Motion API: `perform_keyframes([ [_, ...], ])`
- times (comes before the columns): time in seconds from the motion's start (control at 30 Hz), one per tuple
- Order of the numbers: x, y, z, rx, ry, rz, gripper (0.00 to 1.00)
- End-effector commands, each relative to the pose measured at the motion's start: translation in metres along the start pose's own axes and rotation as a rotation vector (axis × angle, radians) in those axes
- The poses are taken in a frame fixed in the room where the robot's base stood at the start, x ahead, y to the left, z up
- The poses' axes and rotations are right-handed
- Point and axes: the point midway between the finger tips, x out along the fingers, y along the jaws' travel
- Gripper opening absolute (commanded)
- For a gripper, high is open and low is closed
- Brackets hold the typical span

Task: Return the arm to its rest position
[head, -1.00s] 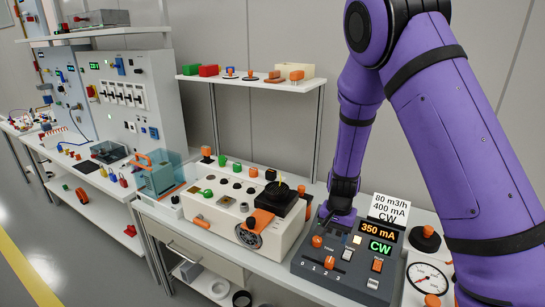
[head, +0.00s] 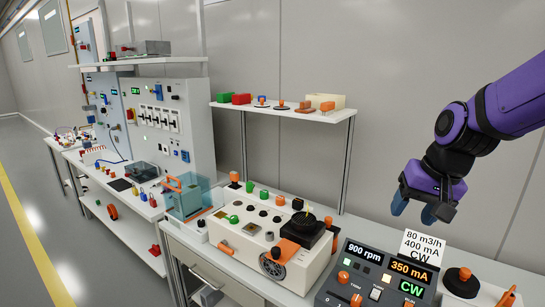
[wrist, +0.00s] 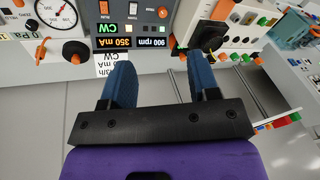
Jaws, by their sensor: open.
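My arm is purple with black joints and comes in from the right in the head view. My gripper (head: 413,208) hangs above and behind the dark control box (head: 362,283) with its lit displays. In the wrist view my gripper (wrist: 162,82) shows two blue fingers set wide apart with nothing between them. The control box (wrist: 130,20) shows upside down beyond the fingertips. A white card (head: 423,249) reading 80 m3/h, 400 mA, CW stands behind the box, close below my gripper. The displays read 900 rpm, 350 mA and CW.
A cream console (head: 262,247) with a black knob stands left of the control box. A shelf (head: 290,113) with coloured blocks is behind it. A round gauge (wrist: 62,12) and a black knob (head: 461,280) lie right of the box. The grey wall behind is clear.

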Motion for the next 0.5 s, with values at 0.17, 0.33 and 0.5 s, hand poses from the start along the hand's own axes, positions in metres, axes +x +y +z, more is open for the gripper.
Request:
perform_keyframes([
  [0.17,-0.044,0.009,0.029,-0.077,0.063,0.007,0.55],
  [0.33,-0.077,0.020,0.060,-0.149,0.120,0.034,0.55],
  [0.5,-0.102,0.031,0.092,-0.211,0.178,0.077,0.55],
])
